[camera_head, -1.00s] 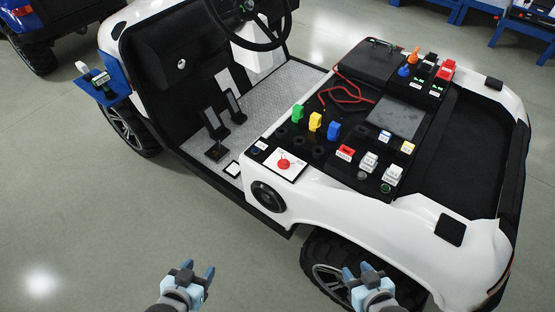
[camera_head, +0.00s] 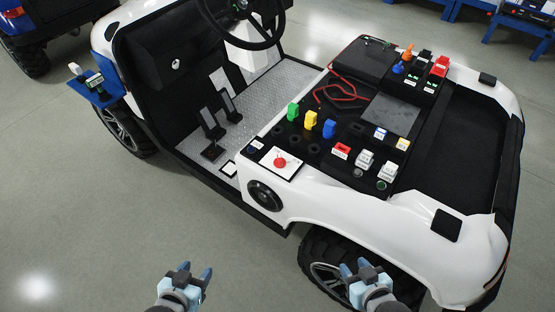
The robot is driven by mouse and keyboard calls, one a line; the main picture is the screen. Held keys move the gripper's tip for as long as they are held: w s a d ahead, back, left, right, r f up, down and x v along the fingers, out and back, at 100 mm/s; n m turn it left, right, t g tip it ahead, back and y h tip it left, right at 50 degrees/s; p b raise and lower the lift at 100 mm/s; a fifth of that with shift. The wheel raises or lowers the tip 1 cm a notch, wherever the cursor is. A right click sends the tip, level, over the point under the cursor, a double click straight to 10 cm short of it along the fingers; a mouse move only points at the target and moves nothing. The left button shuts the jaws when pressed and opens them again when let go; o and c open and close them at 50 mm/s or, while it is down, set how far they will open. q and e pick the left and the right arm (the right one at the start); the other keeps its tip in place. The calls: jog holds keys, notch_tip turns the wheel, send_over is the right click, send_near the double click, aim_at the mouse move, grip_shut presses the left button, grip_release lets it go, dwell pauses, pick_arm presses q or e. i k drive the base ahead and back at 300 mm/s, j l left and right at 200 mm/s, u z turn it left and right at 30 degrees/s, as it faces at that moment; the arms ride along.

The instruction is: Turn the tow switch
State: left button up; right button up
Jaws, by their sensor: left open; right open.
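A red round button (camera_head: 280,162) sits on a white plate at the panel's near left corner. Green (camera_head: 293,111), yellow (camera_head: 310,119) and blue (camera_head: 329,128) upright pieces stand in a row. Red (camera_head: 341,151) and white (camera_head: 365,160) blocks sit nearer the front. The labels are too small to read, so I cannot tell which control is the tow switch. My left gripper (camera_head: 194,273) and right gripper (camera_head: 355,268) are open and empty, low in view, apart from the panel.
Orange and blue pieces and red blocks (camera_head: 440,67) stand at the panel's far end. A red cable (camera_head: 338,93) lies on the panel. The steering wheel (camera_head: 240,20) rises at the back. Floor at left is clear.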

aim_at(279, 162)
jog(key=k+z, duration=0.1)
jog(key=z, duration=0.25)
jog(key=k+l+z, duration=0.1)
jog(key=z, duration=0.25)
jog(key=k+l+z, duration=0.1)
jog(key=z, duration=0.25)
